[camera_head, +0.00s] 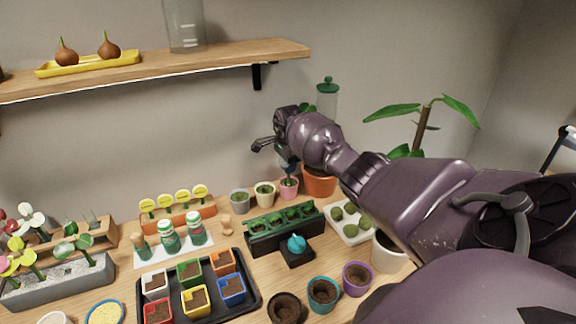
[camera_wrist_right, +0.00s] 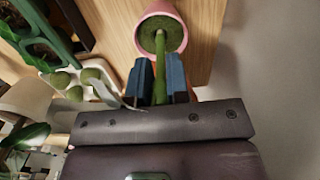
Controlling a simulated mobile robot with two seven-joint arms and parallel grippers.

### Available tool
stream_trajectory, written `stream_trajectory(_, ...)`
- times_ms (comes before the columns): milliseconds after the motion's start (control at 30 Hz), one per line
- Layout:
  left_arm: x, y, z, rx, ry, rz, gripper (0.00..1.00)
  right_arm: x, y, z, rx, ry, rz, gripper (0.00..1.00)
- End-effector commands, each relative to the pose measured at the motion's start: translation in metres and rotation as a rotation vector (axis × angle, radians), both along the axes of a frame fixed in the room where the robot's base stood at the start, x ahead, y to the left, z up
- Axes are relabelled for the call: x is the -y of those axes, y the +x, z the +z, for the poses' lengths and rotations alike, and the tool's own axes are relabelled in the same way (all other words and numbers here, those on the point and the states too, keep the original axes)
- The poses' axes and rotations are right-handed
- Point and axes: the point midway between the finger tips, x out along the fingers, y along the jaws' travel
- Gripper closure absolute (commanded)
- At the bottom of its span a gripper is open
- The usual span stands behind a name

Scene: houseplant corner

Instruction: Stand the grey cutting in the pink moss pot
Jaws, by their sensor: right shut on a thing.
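The pink moss pot (camera_head: 289,188) stands at the back of the table in the head view, between a cream pot and a terracotta pot. My right gripper (camera_head: 287,167) is just above it, pointing down. In the wrist view my right gripper (camera_wrist_right: 161,80) is shut on the green stem of the cutting (camera_wrist_right: 160,50). The stem's far end lines up with the moss inside the pink pot (camera_wrist_right: 178,12). I cannot tell whether it is in the moss or just above it. The cutting's top is mostly hidden by the gripper. My left gripper is not in view.
A grey pot (camera_head: 240,202) and the cream pot (camera_head: 264,195) stand left of the pink pot. The terracotta pot (camera_head: 319,184) is close on its right. A green planter (camera_head: 284,236) and a white moss tray (camera_head: 349,233) lie in front. A shelf (camera_head: 200,66) hangs upper left.

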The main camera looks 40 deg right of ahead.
Motion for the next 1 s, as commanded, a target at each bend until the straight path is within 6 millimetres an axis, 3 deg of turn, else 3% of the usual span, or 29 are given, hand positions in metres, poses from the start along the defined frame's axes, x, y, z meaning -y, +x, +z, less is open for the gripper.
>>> stream_trajectory(933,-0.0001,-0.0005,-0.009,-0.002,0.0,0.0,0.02,0.0002,-0.0001,-0.0102,0.0,0.0,0.0,1.0)
stream_trajectory(967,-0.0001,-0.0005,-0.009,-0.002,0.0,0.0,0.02,0.0002,-0.0001,-0.0102,0.0,0.0,0.0,0.82)
stream_trajectory(1000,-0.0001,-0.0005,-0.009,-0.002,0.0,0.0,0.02,0.0001,0.0,-0.0102,-0.001,0.0,0.0,0.76)
